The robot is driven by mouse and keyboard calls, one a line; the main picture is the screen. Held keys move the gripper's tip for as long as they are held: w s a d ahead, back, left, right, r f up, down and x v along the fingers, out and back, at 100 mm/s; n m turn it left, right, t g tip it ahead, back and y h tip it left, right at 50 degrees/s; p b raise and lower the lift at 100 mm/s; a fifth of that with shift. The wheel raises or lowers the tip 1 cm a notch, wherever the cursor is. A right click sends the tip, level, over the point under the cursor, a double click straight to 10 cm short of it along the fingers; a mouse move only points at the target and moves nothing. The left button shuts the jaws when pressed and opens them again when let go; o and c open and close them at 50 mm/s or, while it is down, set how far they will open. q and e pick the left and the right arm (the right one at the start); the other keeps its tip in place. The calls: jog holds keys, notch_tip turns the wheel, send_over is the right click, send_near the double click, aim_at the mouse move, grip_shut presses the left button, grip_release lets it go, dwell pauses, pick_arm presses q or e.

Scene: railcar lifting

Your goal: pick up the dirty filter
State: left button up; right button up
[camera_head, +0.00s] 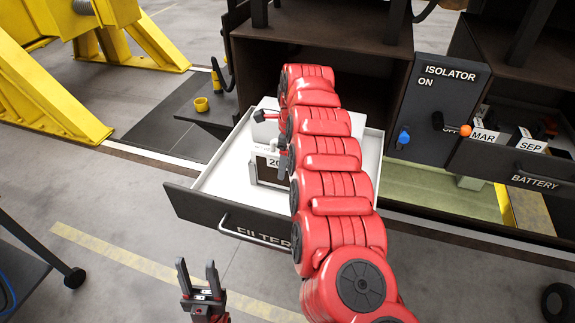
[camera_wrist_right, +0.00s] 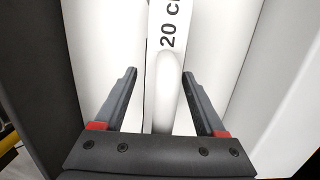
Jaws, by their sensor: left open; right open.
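A white filter (camera_head: 272,160) with a label starting "20" stands in the open filter drawer (camera_head: 205,205); whether it is dirty cannot be told. My red right arm hides part of it. My right gripper (camera_head: 282,148) is down at the filter, mostly hidden by the arm in the head view. In the right wrist view my right gripper (camera_wrist_right: 165,95) is open, with a white handle (camera_wrist_right: 165,75) between its fingers, apart from both. A label reading "20 C" lies just beyond the handle. My left gripper (camera_head: 198,272) is open and empty, in front of the drawer.
The drawer's walls stand close around the right gripper. An isolator panel (camera_head: 432,110) with a blue knob and an orange-tipped lever is to the right. The battery drawer (camera_head: 520,165) is further right. A yellow cup (camera_head: 201,104) sits on a dark ledge at left.

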grip_shut()
dwell(0.3)
jog(key=shift+w+r, duration=0.1)
jog(key=shift+r, duration=0.05)
